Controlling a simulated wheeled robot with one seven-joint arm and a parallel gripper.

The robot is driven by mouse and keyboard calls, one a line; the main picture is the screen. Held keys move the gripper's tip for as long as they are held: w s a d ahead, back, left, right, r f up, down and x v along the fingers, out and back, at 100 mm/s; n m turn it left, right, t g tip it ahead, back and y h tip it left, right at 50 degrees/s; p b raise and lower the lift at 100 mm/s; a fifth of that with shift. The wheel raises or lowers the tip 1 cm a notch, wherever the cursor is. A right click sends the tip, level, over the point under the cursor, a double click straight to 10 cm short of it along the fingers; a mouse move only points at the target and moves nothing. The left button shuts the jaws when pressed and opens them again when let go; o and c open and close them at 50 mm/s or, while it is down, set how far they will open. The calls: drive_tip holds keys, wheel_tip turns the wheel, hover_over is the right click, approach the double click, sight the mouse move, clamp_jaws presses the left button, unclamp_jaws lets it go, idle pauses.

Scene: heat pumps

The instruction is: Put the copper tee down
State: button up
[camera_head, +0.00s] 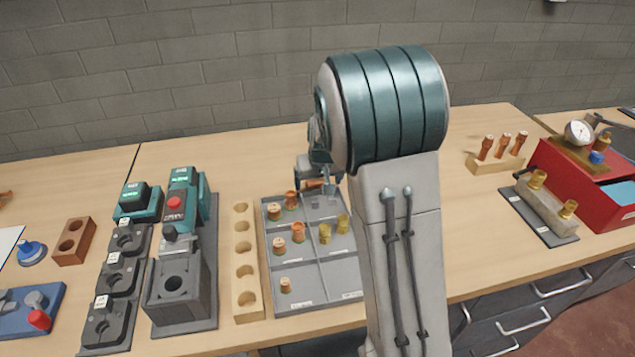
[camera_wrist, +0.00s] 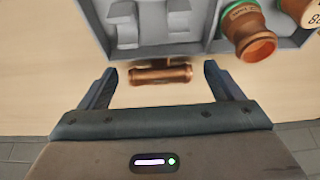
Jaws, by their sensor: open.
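The copper tee (camera_wrist: 161,75) lies between the spread fingers of my gripper (camera_wrist: 159,70) in the wrist view, with a gap on either side. It sits just outside the edge of the grey tray (camera_wrist: 290,45), apparently on the bare wood. In the head view my gripper (camera_head: 318,175) is at the tray's far edge, partly hidden by my arm, and a bit of copper (camera_head: 314,184) shows below it. The grey divided tray (camera_head: 306,275) holds several copper and brass fittings. My gripper is open and holds nothing.
A wooden block with holes (camera_head: 244,287) stands left of the tray, then grey fixtures (camera_head: 178,290). On the right are a small rack (camera_head: 482,165), a brass manifold (camera_head: 545,208) and a red box (camera_head: 570,185). Bare bench lies behind the tray.

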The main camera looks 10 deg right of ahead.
drive_tip(key=c, duration=1.2)
drive_tip(key=shift+o, duration=0.2)
